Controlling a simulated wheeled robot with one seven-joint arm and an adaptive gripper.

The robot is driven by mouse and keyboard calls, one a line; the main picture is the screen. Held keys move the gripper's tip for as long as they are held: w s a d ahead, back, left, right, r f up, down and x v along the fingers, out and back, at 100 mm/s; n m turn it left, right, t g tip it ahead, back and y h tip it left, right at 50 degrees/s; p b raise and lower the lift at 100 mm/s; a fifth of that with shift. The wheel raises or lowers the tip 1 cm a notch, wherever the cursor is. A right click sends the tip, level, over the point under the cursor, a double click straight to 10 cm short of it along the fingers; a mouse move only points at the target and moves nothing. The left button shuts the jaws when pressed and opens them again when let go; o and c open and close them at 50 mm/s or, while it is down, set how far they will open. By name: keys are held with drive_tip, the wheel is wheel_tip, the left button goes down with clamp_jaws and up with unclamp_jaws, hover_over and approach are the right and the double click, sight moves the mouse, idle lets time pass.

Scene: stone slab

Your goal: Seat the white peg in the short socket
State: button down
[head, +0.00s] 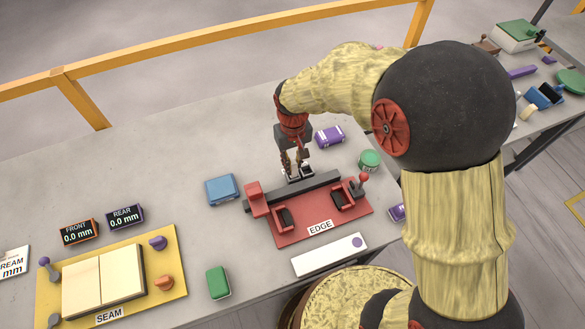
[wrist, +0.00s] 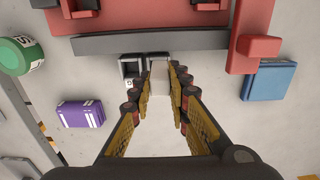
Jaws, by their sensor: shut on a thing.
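My gripper (head: 293,166) points down behind the dark bar of the red EDGE fixture. In the wrist view my gripper (wrist: 158,80) is shut on the white peg (wrist: 158,80), a pale block between the two fingertips. Just beyond the peg are two small side-by-side socket blocks against the bar: the left socket (wrist: 131,69) shows a dark opening, and the right socket (wrist: 157,56) is mostly hidden behind the peg. I cannot tell which is the short one, nor whether the peg's lower end is inside or above the right socket. In the head view the fingers largely hide the peg.
The dark bar (wrist: 200,40) of the red fixture (head: 290,228) runs close beyond the sockets. A blue box (head: 222,190), a purple box (head: 329,136) and a green can (head: 369,160) stand around. The slab behind my gripper is clear.

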drive_tip(key=shift+w+f, duration=0.3)
drive_tip(key=shift+f, duration=0.2)
drive_tip(key=shift+w+f+b, duration=0.15)
drive_tip(key=shift+f+b, duration=0.25)
drive_tip(key=shift+f, duration=1.15)
drive_tip(key=shift+f, duration=0.1)
drive_tip(key=c, duration=1.7)
unclamp_jaws()
